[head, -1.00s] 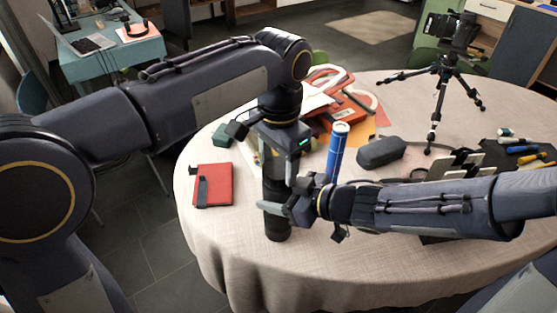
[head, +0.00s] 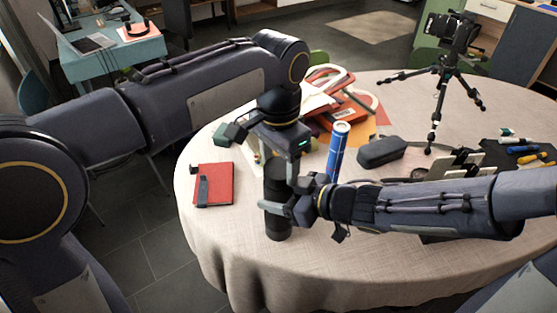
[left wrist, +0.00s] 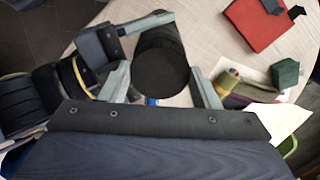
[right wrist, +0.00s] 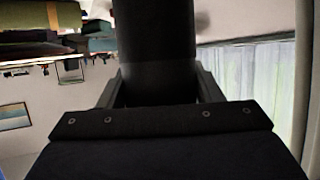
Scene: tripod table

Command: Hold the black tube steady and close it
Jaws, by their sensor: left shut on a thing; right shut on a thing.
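The black tube (head: 278,222) stands upright on the table near its front left edge. My right gripper (head: 283,207) reaches in from the right and is shut on the tube's side, low down. In the right wrist view the tube (right wrist: 155,45) fills the space between the fingers. My left gripper (head: 277,166) points down from above and is shut on the tube's top end. In the left wrist view the round dark top (left wrist: 162,70) lies between its two fingers (left wrist: 163,85). I cannot tell where the cap meets the body.
A blue can (head: 338,150) stands close behind my right gripper. A red notebook (head: 213,185) lies to the left. A dark case (head: 382,152), a small tripod (head: 436,105) and markers (head: 525,149) are on the right. The table's front edge (head: 300,290) is clear.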

